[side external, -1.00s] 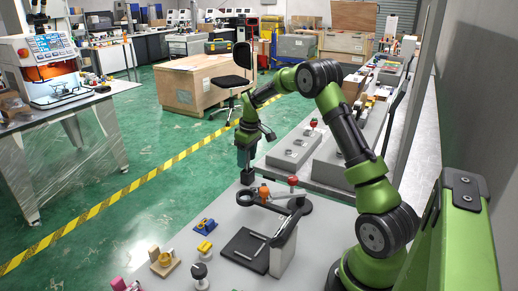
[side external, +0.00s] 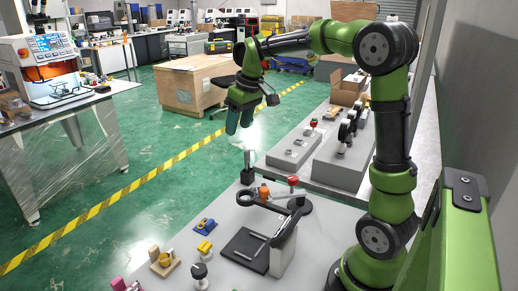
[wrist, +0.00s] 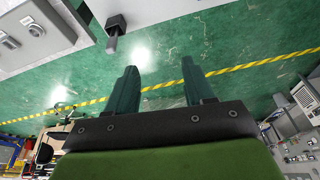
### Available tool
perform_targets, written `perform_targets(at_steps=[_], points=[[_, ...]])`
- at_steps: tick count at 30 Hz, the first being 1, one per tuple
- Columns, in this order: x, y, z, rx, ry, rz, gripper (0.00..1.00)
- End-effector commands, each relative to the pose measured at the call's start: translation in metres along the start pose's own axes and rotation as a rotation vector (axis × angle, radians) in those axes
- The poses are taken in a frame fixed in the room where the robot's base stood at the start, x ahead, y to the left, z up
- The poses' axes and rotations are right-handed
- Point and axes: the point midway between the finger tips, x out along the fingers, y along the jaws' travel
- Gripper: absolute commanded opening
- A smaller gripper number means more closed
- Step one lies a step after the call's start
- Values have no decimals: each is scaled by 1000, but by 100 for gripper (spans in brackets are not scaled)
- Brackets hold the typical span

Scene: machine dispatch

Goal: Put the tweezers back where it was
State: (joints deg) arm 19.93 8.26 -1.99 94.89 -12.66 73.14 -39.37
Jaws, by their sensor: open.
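My gripper (side external: 239,126) is open and empty, raised above the far edge of the grey table. In the wrist view my gripper (wrist: 159,68) has its two dark green fingers apart with only floor between them. A small dark holder block (side external: 247,177) with a thin upright piece on top stands at the table's far edge, below the gripper and apart from it. It also shows in the wrist view (wrist: 115,24). I cannot tell whether the upright piece is the tweezers. A thin silver strip (side external: 246,257) lies on a black tray (side external: 231,246); its kind is unclear.
Blue (side external: 204,224) and yellow (side external: 204,246) small parts sit left of the tray. A second bench (side external: 345,172) lies behind. Air around the gripper is free.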

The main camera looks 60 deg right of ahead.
Motion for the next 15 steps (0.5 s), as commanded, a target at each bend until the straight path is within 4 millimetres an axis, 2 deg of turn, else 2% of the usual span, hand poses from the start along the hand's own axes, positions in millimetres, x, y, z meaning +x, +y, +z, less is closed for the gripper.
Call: perform_targets(at_steps=[1, 6, 10, 12, 15], points=[[-16, -26, 15, 14, 41, -12, 53], [-43, -91, 73, 100, 157, -75, 53], [-49, -125, 122, 170, 229, -138, 53], [-48, -138, 144, 202, 256, -170, 53], [-44, -148, 167, 240, 283, -207, 53]])
